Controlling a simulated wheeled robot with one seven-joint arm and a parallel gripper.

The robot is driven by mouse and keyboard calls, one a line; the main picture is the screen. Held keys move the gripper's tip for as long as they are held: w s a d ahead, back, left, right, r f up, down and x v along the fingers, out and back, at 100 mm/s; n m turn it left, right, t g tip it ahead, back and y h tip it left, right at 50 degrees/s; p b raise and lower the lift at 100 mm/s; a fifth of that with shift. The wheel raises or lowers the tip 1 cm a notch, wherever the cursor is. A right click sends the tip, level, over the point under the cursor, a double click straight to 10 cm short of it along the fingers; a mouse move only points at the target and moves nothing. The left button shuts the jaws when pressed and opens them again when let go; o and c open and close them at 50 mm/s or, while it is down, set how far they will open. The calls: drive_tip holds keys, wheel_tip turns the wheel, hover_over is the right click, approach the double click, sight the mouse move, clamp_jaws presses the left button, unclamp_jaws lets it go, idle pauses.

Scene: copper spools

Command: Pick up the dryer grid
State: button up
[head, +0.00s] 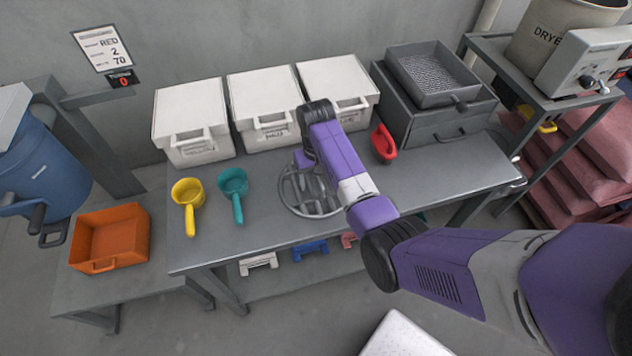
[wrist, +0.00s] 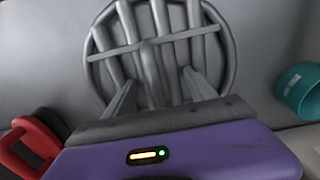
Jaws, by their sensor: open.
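The dryer grid (head: 297,196) is a round grey metal grid with parallel bars. It lies on the grey table, partly hidden behind my purple arm in the head view. In the wrist view the grid (wrist: 158,38) fills the upper middle, with a crossbar over its bars. My gripper (wrist: 162,82) is open, its two grey fingers pointing at the near part of the grid with bars showing between them. I cannot tell whether the fingers touch it. In the head view the fingers are hidden by my arm.
A teal scoop (head: 233,185) and a yellow scoop (head: 188,200) lie left of the grid. A red-handled thing (head: 384,144) lies to the right. White lidded bins (head: 262,108) and a grey drawer box with a tray (head: 432,75) line the back. An orange bin (head: 112,240) stands lower left.

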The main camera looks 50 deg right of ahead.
clamp_jaws()
drive_tip(key=shift+r, duration=0.1)
idle(0.3)
